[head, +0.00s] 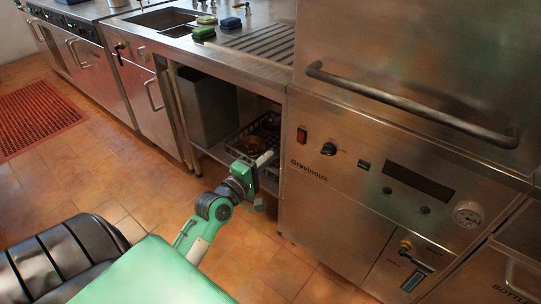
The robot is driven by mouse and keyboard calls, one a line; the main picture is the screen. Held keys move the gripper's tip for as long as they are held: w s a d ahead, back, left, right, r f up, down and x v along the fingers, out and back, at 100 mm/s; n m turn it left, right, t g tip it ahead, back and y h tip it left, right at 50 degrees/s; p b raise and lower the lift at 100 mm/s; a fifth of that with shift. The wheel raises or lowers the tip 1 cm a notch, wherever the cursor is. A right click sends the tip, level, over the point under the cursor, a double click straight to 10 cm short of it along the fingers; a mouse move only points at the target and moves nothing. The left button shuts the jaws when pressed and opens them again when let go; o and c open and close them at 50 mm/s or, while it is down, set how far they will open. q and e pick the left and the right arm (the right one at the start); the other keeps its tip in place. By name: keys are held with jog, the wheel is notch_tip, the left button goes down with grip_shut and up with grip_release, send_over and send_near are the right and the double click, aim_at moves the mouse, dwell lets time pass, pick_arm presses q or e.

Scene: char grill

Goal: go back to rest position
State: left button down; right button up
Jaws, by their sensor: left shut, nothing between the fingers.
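My left gripper (262,182) is shut and empty. It is in front of the open space under the counter, at the front of a wire rack (245,142), and its arm comes up from the bottom of the view. I cannot tell whether the gripper touches the rack. Round brown items (250,144) sit in the rack. My right gripper is not in view.
A steel Gravinoux machine (400,190) with a long bar handle (400,100) stands close on the right. The counter above has a sink (160,22) and sponges (204,33). A red mat (38,115) lies on the tiled floor at the left.

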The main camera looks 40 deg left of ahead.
pick_arm(q)
jog(key=shift+d, duration=0.1)
